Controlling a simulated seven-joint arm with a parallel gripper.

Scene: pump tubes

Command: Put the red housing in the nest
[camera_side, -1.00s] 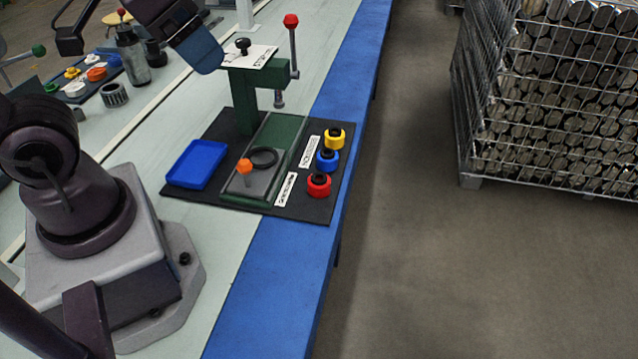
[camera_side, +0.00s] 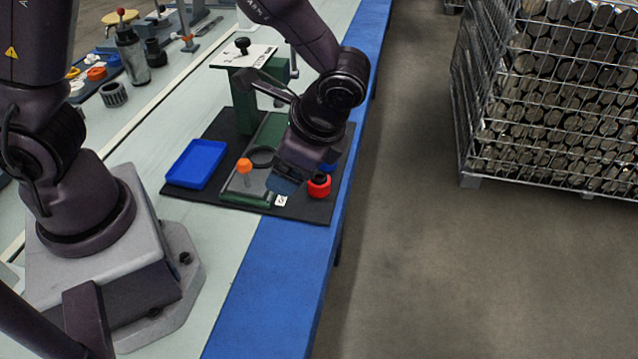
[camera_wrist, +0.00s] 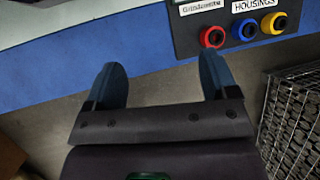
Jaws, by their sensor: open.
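The red housing (camera_side: 319,186) stands on the black mat, at the front end of the row of housings; it also shows in the wrist view (camera_wrist: 212,37). The nest seems to be the dark ring (camera_side: 262,157) on the green press base, partly beside my arm in the side view. My gripper (camera_side: 283,186) is above the mat, just left of the red housing in the side view. In the wrist view my gripper (camera_wrist: 163,75) has its two blue fingers wide apart with nothing between them. The red housing lies beyond the fingertips.
The blue housing (camera_wrist: 244,30) and yellow housing (camera_wrist: 274,23) stand beside the red one. An orange-topped peg (camera_side: 244,166) stands near the ring. A blue tray (camera_side: 196,163) lies left of the green press (camera_side: 243,105). The blue bench edge (camera_side: 285,270) is clear.

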